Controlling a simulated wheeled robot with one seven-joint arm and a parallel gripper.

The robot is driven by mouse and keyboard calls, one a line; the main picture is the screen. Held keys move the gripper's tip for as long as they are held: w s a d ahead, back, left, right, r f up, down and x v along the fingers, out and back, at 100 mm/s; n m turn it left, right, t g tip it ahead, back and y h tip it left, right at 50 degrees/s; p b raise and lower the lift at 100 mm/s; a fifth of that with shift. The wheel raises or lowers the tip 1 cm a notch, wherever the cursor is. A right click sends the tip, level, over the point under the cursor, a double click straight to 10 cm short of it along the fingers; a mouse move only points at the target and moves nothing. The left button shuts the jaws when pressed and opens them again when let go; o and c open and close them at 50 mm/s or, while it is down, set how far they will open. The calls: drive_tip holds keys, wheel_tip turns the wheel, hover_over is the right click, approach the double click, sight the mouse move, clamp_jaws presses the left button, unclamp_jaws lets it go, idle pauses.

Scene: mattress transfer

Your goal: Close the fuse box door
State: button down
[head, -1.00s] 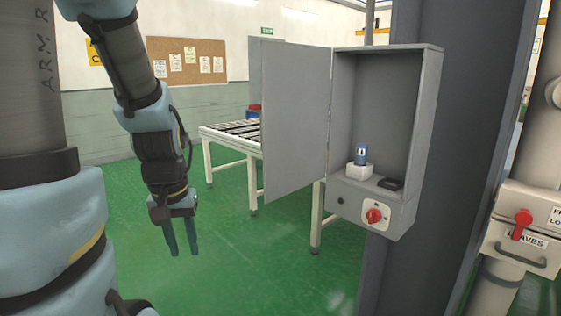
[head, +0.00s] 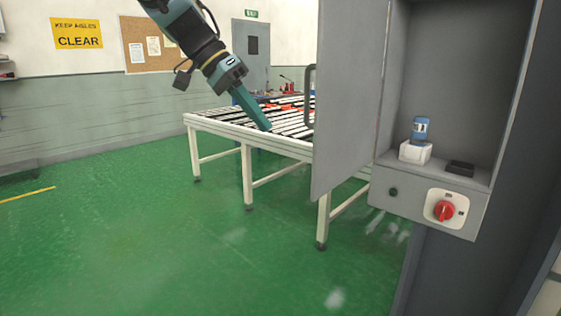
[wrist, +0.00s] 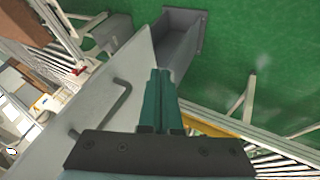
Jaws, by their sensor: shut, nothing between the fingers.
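The fuse box (head: 470,75) is a grey cabinet at the right of the head view, with its front open. Its grey door (head: 347,95) is hinged on the left side and stands swung wide open toward the left. A dark bar handle (head: 309,98) shows at the door's far left edge. My gripper (head: 266,127) is shut and empty, left of the door and apart from it in the head view. In the wrist view the shut fingers (wrist: 158,75) appear just beside the door's outer face (wrist: 120,65) and its handle (wrist: 122,100). I cannot tell whether they touch it.
A blue fuse on a white block (head: 415,152) and a black block (head: 460,168) sit inside the box. A red rotary switch (head: 444,211) is on its lower front. A roller conveyor (head: 215,122) stands behind the door. The green floor at left is clear.

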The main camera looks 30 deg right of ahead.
drive_tip(key=s+d+f+p, duration=0.4)
drive_tip(key=s+d+f, duration=0.1)
drive_tip(key=s+f, duration=0.2)
drive_tip(key=shift+s+d+f, duration=0.15)
drive_tip(key=shift+d+f, duration=0.2)
